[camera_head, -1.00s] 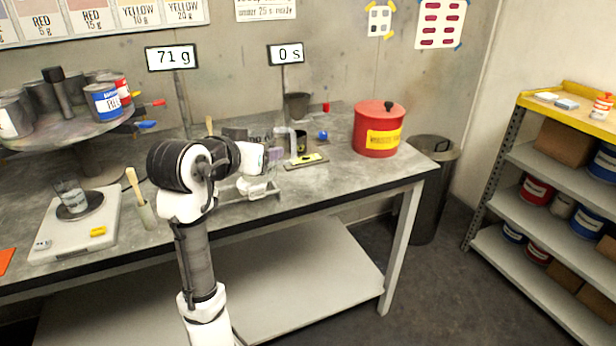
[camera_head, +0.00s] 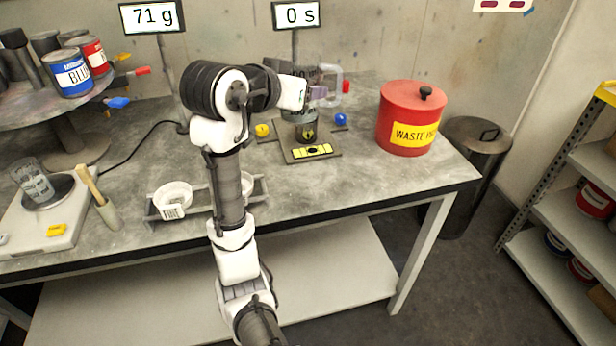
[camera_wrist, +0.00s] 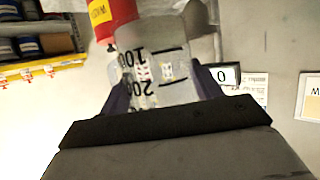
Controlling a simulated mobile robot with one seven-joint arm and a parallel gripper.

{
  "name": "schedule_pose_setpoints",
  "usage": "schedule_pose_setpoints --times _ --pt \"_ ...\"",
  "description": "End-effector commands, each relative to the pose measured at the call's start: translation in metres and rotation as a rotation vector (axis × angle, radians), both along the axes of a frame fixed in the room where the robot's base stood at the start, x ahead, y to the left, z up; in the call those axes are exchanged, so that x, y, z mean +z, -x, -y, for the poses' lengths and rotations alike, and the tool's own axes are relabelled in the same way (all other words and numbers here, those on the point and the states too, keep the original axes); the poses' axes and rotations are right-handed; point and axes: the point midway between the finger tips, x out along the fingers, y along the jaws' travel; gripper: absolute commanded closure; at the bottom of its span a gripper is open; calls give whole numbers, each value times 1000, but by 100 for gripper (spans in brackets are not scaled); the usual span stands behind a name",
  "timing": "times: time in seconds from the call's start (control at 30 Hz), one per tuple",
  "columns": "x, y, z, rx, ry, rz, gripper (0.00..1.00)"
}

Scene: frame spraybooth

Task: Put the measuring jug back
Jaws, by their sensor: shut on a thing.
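The measuring jug is clear, with dark volume marks and a handle. In the wrist view the measuring jug (camera_wrist: 160,65) sits between the two dark purple fingers of my gripper (camera_wrist: 163,92), which is shut on it. In the head view the jug (camera_head: 330,72) is over the back of the bench, above a small mixing stand, partly hidden by my gripper (camera_head: 317,93). I cannot tell whether its base touches anything.
A dark cup (camera_head: 307,132) stands on the stand's base plate (camera_head: 310,153). A red waste tin (camera_head: 411,118) is to the right. A white scale (camera_head: 38,222) bears a clear beaker (camera_head: 32,178) at left. A rack with white cups (camera_head: 173,198) stands at the front.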

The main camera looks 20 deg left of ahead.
Motion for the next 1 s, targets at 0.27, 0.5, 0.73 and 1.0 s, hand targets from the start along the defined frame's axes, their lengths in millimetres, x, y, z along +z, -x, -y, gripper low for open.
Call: schedule_pose_setpoints --times 0.27,0.5,0.73,1.0 --pt "-51 1 0 1 5 -4 64" --pt "-104 1 0 1 6 -5 64" --pt "-147 1 0 1 5 -3 64" --pt "-171 1 0 0 3 -3 64"
